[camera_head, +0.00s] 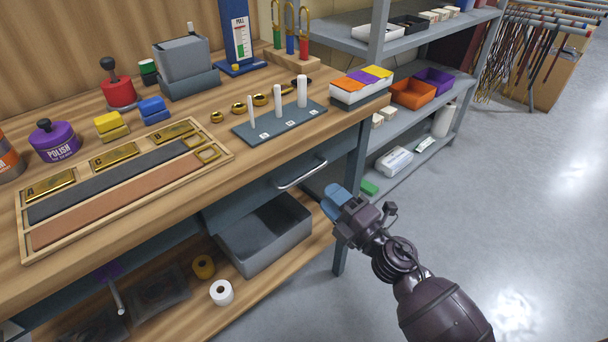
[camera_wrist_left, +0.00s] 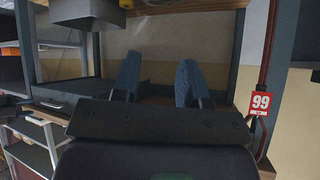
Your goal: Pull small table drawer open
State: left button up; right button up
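The wooden work table (camera_head: 215,205) has a dark grey drawer (camera_head: 262,190) under its front edge, with a silver bar handle (camera_head: 301,174). The drawer front looks flush under the tabletop. My left gripper is outside the head view. In the left wrist view the left gripper (camera_wrist_left: 157,82) has its blue fingers wide apart with nothing held between them.
A grey bin (camera_head: 262,240) and tape rolls (camera_head: 221,292) sit on the shelf below the drawer. A table leg (camera_head: 350,210) stands close behind my right gripper. A metal shelf rack (camera_head: 425,125) is behind. The floor at right is clear.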

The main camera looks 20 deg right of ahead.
aim_at(306, 173)
jog(key=x, duration=0.8)
grip_shut()
